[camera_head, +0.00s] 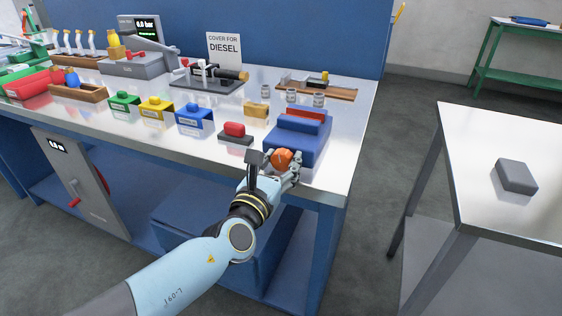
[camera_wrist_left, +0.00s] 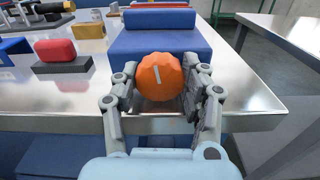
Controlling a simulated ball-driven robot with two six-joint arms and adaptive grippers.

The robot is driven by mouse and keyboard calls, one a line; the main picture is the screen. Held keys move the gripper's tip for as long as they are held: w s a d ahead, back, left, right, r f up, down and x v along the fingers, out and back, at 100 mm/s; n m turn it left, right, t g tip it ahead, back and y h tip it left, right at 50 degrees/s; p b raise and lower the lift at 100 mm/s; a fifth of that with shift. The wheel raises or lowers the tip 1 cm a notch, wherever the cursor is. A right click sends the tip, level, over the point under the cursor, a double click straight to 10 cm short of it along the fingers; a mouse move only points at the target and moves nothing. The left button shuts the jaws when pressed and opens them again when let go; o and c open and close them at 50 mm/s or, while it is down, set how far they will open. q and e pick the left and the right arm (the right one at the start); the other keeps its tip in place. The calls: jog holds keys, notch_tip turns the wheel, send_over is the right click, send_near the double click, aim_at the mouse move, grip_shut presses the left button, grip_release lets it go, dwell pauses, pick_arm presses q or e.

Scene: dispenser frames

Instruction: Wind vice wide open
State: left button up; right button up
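The vice (camera_head: 297,138) is a blue block at the right front corner of the bench, with a red strip (camera_head: 306,114) along its top. Its round orange knob (camera_head: 282,158) sticks out at the front. In the left wrist view, the knob (camera_wrist_left: 161,77) is ribbed and carries a white mark tilted slightly from upright. The vice's blue body (camera_wrist_left: 160,38) stands behind it. My left gripper (camera_wrist_left: 162,80) has its fingers on either side of the knob, seemingly touching it. The jaw gap cannot be made out. My right gripper is not in view.
A red block on a dark base (camera_head: 235,130) stands left of the vice. Blue (camera_head: 190,114), yellow and green boxes stand farther left. Small jars (camera_head: 291,96) stand behind. A table with a grey block (camera_head: 516,176) is at the right, across a floor gap.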

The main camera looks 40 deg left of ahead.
pick_arm(q)
jog(key=c, duration=0.6)
jog(key=shift+f+n+b, duration=0.25)
jog(key=shift+n+b, duration=0.35)
jog(key=shift+b, duration=0.25)
jog(key=shift+r+n+b, duration=0.1)
jog(key=shift+n+b, duration=0.4)
jog(key=shift+n, duration=0.2)
jog(key=shift+r, duration=0.1)
jog(key=o, duration=1.2)
jog(key=v, duration=1.2)
jog(key=shift+r, duration=0.1)
